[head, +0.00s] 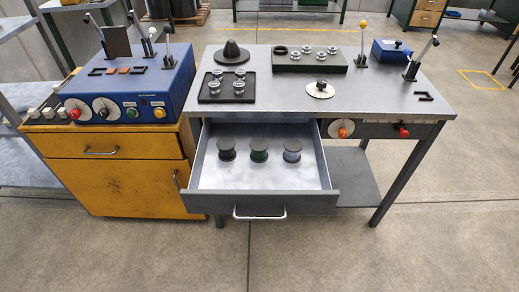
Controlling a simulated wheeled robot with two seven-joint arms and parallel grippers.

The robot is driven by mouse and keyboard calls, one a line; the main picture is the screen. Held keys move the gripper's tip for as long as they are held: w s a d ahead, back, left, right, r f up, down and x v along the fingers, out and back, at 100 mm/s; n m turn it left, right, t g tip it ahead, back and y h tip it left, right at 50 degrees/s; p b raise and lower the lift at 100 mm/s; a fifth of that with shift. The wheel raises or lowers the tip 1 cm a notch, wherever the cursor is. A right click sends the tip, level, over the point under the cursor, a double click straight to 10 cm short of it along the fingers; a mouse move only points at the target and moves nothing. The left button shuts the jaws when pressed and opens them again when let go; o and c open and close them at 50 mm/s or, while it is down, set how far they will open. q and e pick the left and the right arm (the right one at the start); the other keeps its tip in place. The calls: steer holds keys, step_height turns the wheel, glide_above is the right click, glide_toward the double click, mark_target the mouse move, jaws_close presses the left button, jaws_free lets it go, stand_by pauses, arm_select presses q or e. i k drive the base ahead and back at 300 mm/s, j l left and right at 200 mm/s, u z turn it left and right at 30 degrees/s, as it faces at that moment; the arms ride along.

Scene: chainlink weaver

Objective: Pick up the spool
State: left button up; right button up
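Three spools stand upright in a row inside an open drawer (230,180) under the grey table. The left spool (227,150) is dark grey or black. The middle spool (259,150) has dark green winding. The right spool (292,151) has grey-blue winding. They stand apart from each other, toward the back of the drawer, with bare drawer floor in front of them. I cannot tell which one is the spool in the task. Neither of my grippers shows in the head view.
The grey table (390,100) carries a black tray (228,87) of metal pieces, a dark green block (308,60), a dark cone (232,52) and levers. A blue control box (130,90) sits on the yellow cabinet (120,185) at left. The drawer's front has a handle (259,213).

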mark_target(258, 147)
steer(key=k+u, duration=0.15)
steer(key=u, duration=0.2)
steer(key=k+u, duration=0.15)
steer(key=u, duration=0.25)
steer(key=k+u, duration=0.15)
steer(key=u, duration=0.2)
